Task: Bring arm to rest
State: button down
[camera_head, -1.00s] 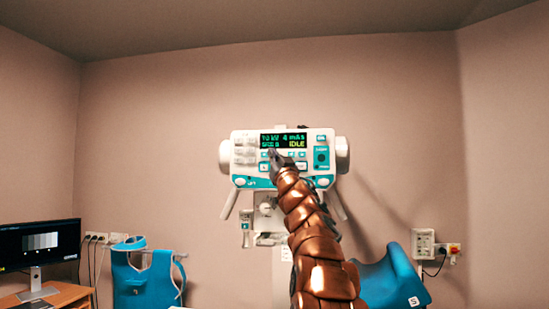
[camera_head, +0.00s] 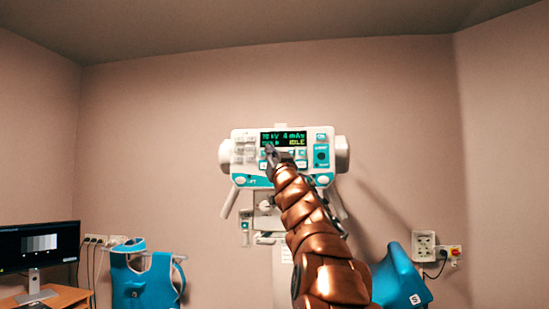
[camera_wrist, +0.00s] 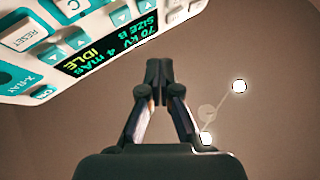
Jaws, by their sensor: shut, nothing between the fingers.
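My copper-coloured segmented arm (camera_head: 313,240) reaches up from the bottom of the head view. My gripper (camera_head: 270,150) is at its tip, in front of the white and teal X-ray control panel (camera_head: 310,168). In the wrist view my gripper (camera_wrist: 159,64) has its dark fingers together with nothing between them. The panel (camera_wrist: 25,80) lies at the upper left there, tilted, and the fingertips appear apart from it. Its display (camera_wrist: 105,40) reads 70 kV, 4 mAs, SIZE B and IDLE. The gripper and arm hide some of the panel's lower left and middle.
A blue apron (camera_head: 145,280) hangs at the lower left, beside a desk with a monitor (camera_head: 40,246). A blue piece (camera_head: 400,278) stands right of my arm. Wall sockets (camera_head: 424,245) are at the right. The wall above the panel is bare.

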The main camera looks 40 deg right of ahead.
jog(key=shift+a, duration=0.1)
dwell(0.7)
jog(key=w+a+f+m+g+y, duration=0.1)
jog(key=w+a+f+g, duration=0.2)
jog(key=f, duration=0.6)
jog(key=w+a+f+m+g, duration=0.2)
jog(key=a+f+g, duration=0.25)
jog(key=f, duration=0.35)
jog(key=s+a+f+n+g+y, duration=0.1)
jog(key=s+a+f+g+y, duration=0.15)
jog(key=a+f, duration=0.65)
jog(key=s+a+f+n+g+y, duration=0.1)
jog(key=s+a+f+g+y, duration=0.25)
jog(key=f, duration=0.95)
jog(key=s+a+f+n+g, duration=0.2)
jog(key=s+a+f+g, duration=0.1)
jog(key=s+a+f, duration=0.65)
jog(key=s+a+f+n+g+y, duration=0.1)
jog(key=s+a+f, duration=0.3)
jog(key=s, duration=0.5)
jog(key=s+a+f+n+g+y, duration=0.1)
jog(key=s+a+f+g, duration=0.3)
jog(key=s, duration=0.5)
jog(key=s+a+f+n+g+y, duration=0.1)
jog(key=s+a+f+g, duration=0.2)
jog(key=s, duration=0.6)
notch_tip(320, 180, down, 3)
jog(key=shift+a+f+n, duration=0.2)
jog(key=shift+a+n, duration=0.1)
jog(key=shift+a, duration=0.65)
